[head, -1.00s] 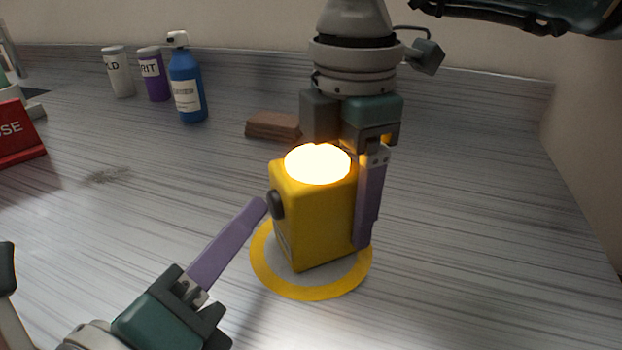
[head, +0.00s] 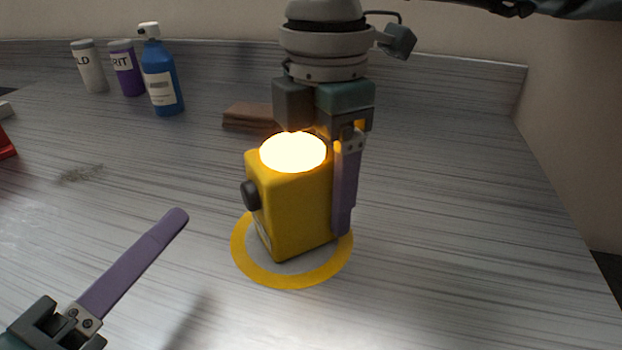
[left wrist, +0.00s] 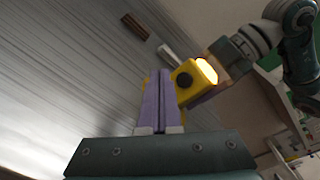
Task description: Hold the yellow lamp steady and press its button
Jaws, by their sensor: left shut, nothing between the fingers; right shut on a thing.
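The yellow lamp (head: 290,210) stands upright on a grey disc with a yellow ring (head: 250,271). Its round top (head: 293,152) glows bright. A dark round button (head: 250,196) sits on its left side; it also shows in the left wrist view (left wrist: 184,80). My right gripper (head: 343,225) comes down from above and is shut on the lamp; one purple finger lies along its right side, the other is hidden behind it. My left gripper (head: 174,218) is shut and empty, left of the lamp and apart from the button. Its closed fingers (left wrist: 156,80) show in the left wrist view.
A blue spray bottle (head: 162,78), a purple container (head: 126,69) and a white container (head: 89,67) stand at the back left. A brown block (head: 248,117) lies behind the lamp. The worktop right of the lamp is clear.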

